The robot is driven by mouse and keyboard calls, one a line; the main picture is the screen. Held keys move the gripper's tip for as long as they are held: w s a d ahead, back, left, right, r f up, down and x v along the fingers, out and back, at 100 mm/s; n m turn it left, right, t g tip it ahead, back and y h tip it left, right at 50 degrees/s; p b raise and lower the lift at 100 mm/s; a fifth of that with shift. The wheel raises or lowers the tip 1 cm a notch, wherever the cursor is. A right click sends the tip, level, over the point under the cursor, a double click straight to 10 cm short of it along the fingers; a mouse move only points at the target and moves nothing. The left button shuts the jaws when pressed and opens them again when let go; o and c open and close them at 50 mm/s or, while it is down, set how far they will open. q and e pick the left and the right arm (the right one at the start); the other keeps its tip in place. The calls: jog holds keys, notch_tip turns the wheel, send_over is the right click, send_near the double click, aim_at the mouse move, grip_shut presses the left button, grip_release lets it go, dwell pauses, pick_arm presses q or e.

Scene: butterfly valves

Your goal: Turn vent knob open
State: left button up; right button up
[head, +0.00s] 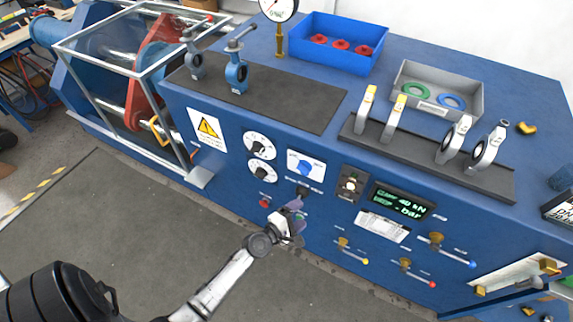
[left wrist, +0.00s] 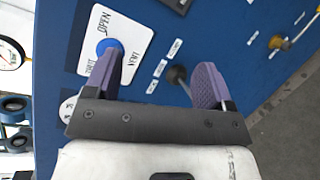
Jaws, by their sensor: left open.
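The blue vent knob (head: 303,167) sits on a white plate on the front of the blue machine panel. In the left wrist view the knob (left wrist: 109,46) is at the upper left, and its plate (left wrist: 130,30) reads OPEN, VENT and a partly covered third word. My left gripper (head: 293,211) is in front of the panel, below the knob. My right gripper is not in view.
A small black knob (head: 302,190) is just below the vent plate. Two round white dials (head: 260,145) are to the left, and a black switch (head: 349,185) and a green display (head: 401,201) to the right. Brass valves (head: 436,239) stick out lower right. Grey floor lies in front.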

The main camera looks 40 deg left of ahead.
aim_at(301, 173)
pick_arm(q)
jog(key=a+r+n+t+y, duration=0.1)
jog(key=a+r+n+y, duration=0.1)
jog(key=a+n+y, duration=0.6)
jog(key=w+n, duration=0.1)
jog(key=w, duration=0.3)
jog(key=w+a+n+h, duration=0.1)
jog(key=w, duration=0.3)
jog(key=w+n+b, duration=0.1)
jog(key=w, duration=0.3)
jog(key=shift+w+a+r+h, duration=0.1)
jog(key=shift+w+a+h, duration=0.2)
jog(key=shift+a, duration=0.1)
jog(key=shift+s, duration=0.1)
jog(key=c, duration=0.8)
